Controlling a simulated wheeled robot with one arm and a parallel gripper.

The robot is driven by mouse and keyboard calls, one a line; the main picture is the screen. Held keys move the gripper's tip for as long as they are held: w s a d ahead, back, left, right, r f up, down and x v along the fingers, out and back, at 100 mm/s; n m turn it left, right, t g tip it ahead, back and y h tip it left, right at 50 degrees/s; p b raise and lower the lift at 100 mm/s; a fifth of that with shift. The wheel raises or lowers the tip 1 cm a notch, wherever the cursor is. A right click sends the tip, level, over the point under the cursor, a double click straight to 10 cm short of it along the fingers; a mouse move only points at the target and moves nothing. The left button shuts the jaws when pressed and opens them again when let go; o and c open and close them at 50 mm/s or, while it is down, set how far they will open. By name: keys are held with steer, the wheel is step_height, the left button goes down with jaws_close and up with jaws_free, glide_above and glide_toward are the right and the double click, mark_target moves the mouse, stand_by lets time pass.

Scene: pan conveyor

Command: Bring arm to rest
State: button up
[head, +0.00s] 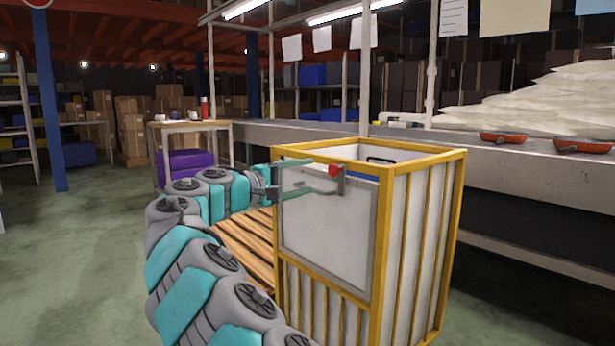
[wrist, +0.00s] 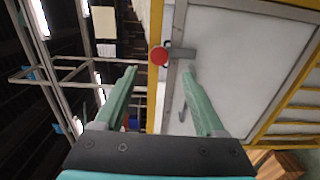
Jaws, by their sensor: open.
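My arm reaches from the bottom of the head view to a yellow-framed crate with white panels (head: 458,200). My gripper (head: 322,178) is at the upper part of the crate's front panel (head: 325,225). In the wrist view my gripper (wrist: 159,72) has its two green fingers spread wide with nothing between them. I cannot tell whether a finger touches the latch.
A long grey conveyor (head: 480,160) runs behind the crate, with red pans (head: 503,138) and stacked white sacks (head: 570,100). A wooden slatted surface (head: 243,245) lies left of the crate, partly behind my arm. A small table (head: 190,125) stands behind. The left floor is clear.

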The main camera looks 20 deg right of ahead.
stand_by(0.3)
steer(key=s+d+f+m+g+y+p, duration=0.2)
steer(key=s+d+f+y, duration=0.1)
steer(key=s, duration=0.5)
steer(key=s+d+f+m+g+y+p, duration=0.1)
steer(key=s+d+f+g+y+p, duration=0.15)
steer(key=s, duration=0.65)
steer(key=s+a+f+y+p, duration=0.2)
steer(key=s+a+f+y, duration=0.65)
steer(key=s+f, duration=0.4)
steer(key=s+a+f+g+y+p, duration=0.1)
steer(key=s+a+f, duration=0.2)
steer(key=s, duration=0.6)
steer(key=s+a+f+g+y+p, duration=0.1)
steer(key=s+a, duration=0.4)
steer(key=s, duration=0.5)
step_height(320, 180, down, 3)
steer(key=shift+a+r+m+g+y+p, duration=0.15)
steer(key=shift+m+g+y+p, duration=0.3)
steer(key=shift+g, duration=0.3)
